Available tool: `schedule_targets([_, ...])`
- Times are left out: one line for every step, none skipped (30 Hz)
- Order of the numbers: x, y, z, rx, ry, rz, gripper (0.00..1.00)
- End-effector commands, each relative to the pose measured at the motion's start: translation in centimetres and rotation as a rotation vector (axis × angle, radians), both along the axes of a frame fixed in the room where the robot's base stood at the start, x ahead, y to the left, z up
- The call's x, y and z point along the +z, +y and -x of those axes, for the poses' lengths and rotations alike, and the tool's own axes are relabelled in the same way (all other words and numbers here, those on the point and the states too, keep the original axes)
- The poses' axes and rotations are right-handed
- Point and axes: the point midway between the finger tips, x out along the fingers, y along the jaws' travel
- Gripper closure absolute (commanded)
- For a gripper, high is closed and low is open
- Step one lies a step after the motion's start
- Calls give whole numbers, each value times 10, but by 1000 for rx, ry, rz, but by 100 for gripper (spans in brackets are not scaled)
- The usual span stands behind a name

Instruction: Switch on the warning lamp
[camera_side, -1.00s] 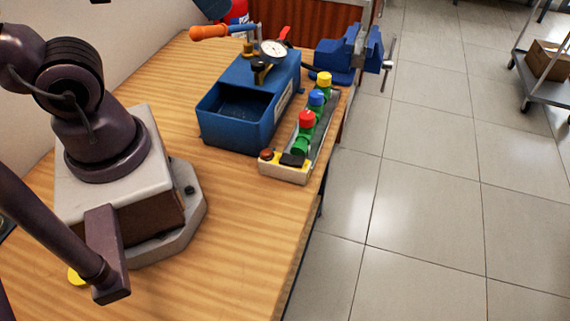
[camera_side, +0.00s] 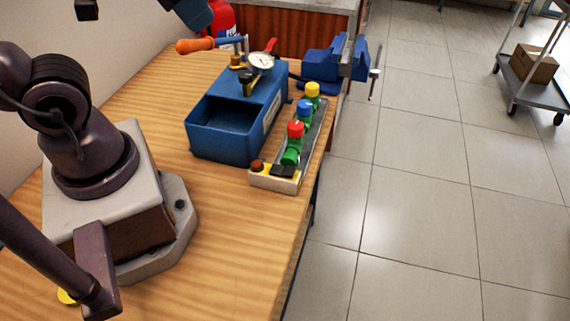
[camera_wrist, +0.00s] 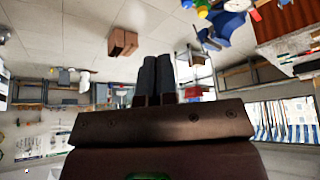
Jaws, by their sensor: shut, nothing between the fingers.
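A small pale box with a yellow top sits at the near end of a fixture strip at the bench's right edge. On it are a dark red dome (camera_side: 257,166), which looks like the warning lamp and shows no clear glow, and a black rocker switch (camera_side: 284,170). Which way the rocker is tipped is too small to tell. My gripper (camera_wrist: 165,60) shows in the wrist view with its two dark fingers together and nothing between them. It is well away from the switch box. In the side view the fingers cannot be made out clearly.
Red, blue and yellow-capped green valves (camera_side: 292,148) line the strip behind the switch. A blue open tray (camera_side: 222,146) with a gauge (camera_side: 261,62) stands left of them. An orange-handled tool (camera_side: 196,45) and blue vise (camera_side: 340,58) are beyond.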

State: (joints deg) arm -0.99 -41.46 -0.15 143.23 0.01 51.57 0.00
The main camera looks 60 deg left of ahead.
Motion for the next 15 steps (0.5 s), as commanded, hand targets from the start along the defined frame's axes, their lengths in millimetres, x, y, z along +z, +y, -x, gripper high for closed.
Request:
schedule_targets([-6, 1, -2, 6, 31, -4, 100])
schedule_targets([-10, 1, -3, 8, 50, -8, 100])
schedule_targets([-15, 1, -6, 10, 79, -13, 100])
schedule_targets([-19, 2, -8, 12, 102, -17, 100])
schedule_targets([-23, 1, -10, 11, 126, -22, 100])
schedule_targets([-30, 1, -14, -1, 158, -32, 100])
schedule_targets([-35, 1, -17, -20, 182, -42, 100])
schedule_targets([-40, 0, -20, -51, 204, -56, 100])
schedule_targets([-47, 0, -24, -99, 231, -75, 100])
schedule_targets([-52, -1, -28, -143, 252, -89, 100])
schedule_targets([-57, -2, -31, -193, 271, -104, 100])
schedule_targets([-65, -3, -35, -264, 296, -124, 100])
schedule_targets([-70, -4, -38, -325, 313, -139, 100])
schedule_targets([-75, -5, -41, -387, 329, -152, 100])
schedule_targets([-82, -7, -45, -468, 344, -169, 100])
